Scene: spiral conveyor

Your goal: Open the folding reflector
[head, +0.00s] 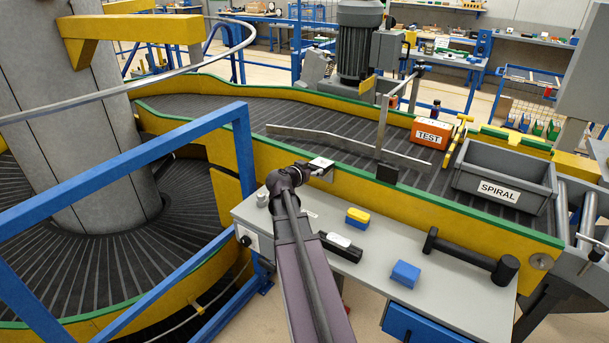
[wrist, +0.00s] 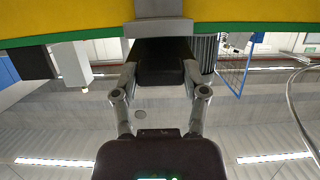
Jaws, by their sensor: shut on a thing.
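In the wrist view a dark block (wrist: 163,62), which looks like the folding reflector, sits at a grey bracket (wrist: 146,38) on the yellow conveyor wall. My gripper (wrist: 162,75) has a finger on each side of the block and is shut on it. In the head view my gripper (head: 326,172) is at the conveyor's green-topped yellow side wall, above the back edge of the grey bench. The reflector's face and fold angle cannot be made out, and in the head view my gripper and arm largely hide it.
The bench (head: 450,300) holds a mallet (head: 470,256), blue and yellow blocks and a black handheld tool. An orange TEST box (head: 432,132) and grey SPIRAL crate (head: 502,182) are on the conveyor. Blue rails (head: 120,165) stand left.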

